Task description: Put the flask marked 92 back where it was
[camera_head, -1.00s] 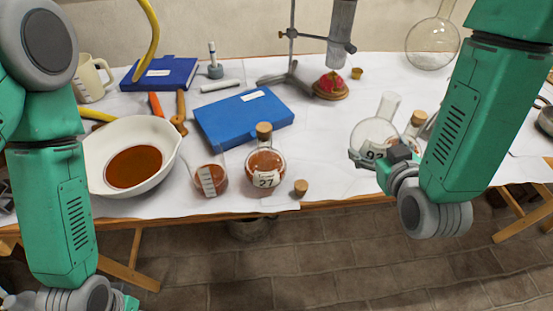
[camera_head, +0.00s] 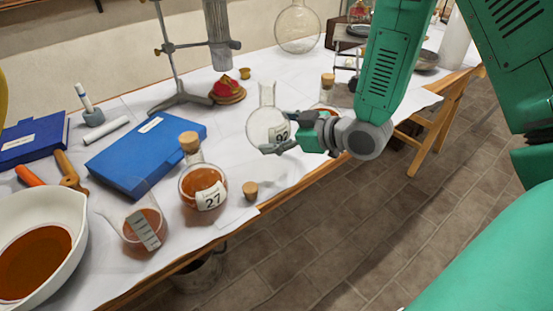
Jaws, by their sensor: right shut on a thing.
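The flask marked 92 (camera_head: 262,122) is a clear, round glass flask with an open neck, and I see no liquid in it. It is upright over the right part of the white-covered table (camera_head: 262,187). My right gripper (camera_head: 284,138) is shut on it from the right, low on its round body beside the label. I cannot tell whether its base touches the table. My left gripper is out of view.
A corked flask marked 27 (camera_head: 203,186), a loose cork (camera_head: 250,190) and a beaker (camera_head: 143,223) stand to the left. Another corked flask (camera_head: 327,88) is partly hidden behind my right gripper. A large round flask (camera_head: 297,28) stands farther back.

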